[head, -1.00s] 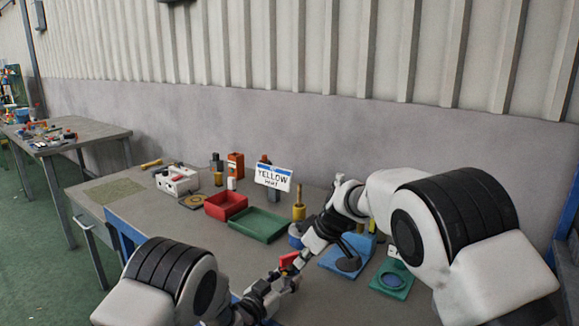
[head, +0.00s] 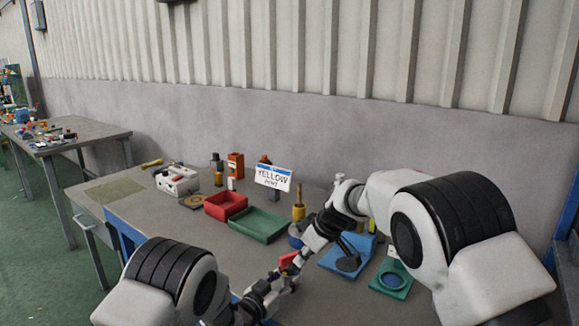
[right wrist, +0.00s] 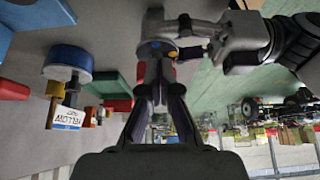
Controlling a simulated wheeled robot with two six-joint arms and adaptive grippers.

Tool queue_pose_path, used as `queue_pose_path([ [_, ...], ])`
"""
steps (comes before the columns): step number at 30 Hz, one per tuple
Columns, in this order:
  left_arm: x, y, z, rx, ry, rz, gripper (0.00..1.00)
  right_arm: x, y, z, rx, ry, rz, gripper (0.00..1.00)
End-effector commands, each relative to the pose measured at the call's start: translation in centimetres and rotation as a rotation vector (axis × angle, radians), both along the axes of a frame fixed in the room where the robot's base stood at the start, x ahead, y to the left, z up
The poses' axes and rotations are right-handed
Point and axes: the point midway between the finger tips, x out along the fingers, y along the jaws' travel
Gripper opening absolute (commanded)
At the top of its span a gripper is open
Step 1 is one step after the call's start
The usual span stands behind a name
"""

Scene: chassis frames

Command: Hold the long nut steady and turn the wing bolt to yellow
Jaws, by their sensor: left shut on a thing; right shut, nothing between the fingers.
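The wing bolt (head: 288,261) shows as a small red piece at the front of the bench, partly hidden by my grippers. In the right wrist view a grey round part with a yellow dot and a blue dot, likely the long nut (right wrist: 156,43), lies just beyond my right fingers; a bit of red shows beside it. My left gripper (head: 272,286) is shut on the long nut; it also comes in from the right in the right wrist view (right wrist: 198,42). My right gripper (head: 294,269) is shut and empty, close at the wing bolt; I cannot tell whether it touches.
A sign (head: 273,178) reading YELLOW stands at the bench's back. A red tray (head: 226,212) and a green tray (head: 258,238) lie left of my right arm. A blue stand (head: 335,263) and a green base (head: 392,290) are right. The front-left bench top is clear.

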Motion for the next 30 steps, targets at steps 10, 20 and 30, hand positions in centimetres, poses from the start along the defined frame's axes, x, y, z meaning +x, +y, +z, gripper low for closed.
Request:
queue_pose_path([
  [10, 0.0, 0.0, 0.0, 0.0, 0.0, 0.0, 0.0, 0.8, -0.6, 0.0, 0.0, 0.0, 0.001, 0.0],
  [20, 0.0, 0.0, 0.0, 0.0, 0.0, 0.0, 0.0, 1.0, -0.7, 0.0, -0.001, 0.001, 0.0, 0.0],
  [30, 0.0, 0.0, 0.0, 0.0, 0.0, 0.0, 0.0, 0.7, -1.3, 0.0, 0.0, 0.0, -0.001, 0.0],
])
